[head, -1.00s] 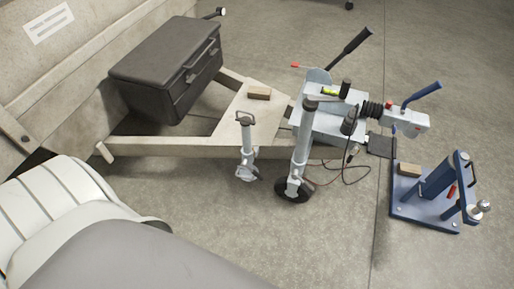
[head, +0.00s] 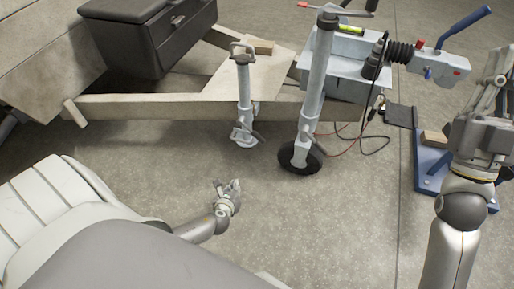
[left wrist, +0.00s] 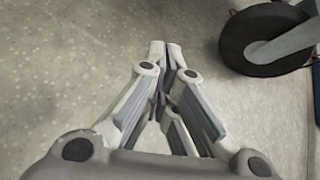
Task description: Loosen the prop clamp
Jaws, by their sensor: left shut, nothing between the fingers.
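The prop (head: 243,92) is a pale grey upright tube with a looped handle on top, standing against the front of the trailer frame (head: 160,107). A metal fitting (head: 243,134) with a small lever sits at its lower end; I cannot tell whether this is the clamp. My left gripper (head: 232,184) is shut and empty, low over the floor in front of the prop and apart from it. Its closed fingers also show in the left wrist view (left wrist: 167,52). My right gripper (head: 500,75) is at the right edge, partly cut off, its fingers unclear.
The jockey wheel's tube (head: 313,95) and black tyre (head: 286,158) stand right of the prop, with cables hanging beside them. A dark toolbox (head: 125,45) sits at the upper left. A blue stand (head: 425,180) is partly behind my right arm. The floor in front is clear.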

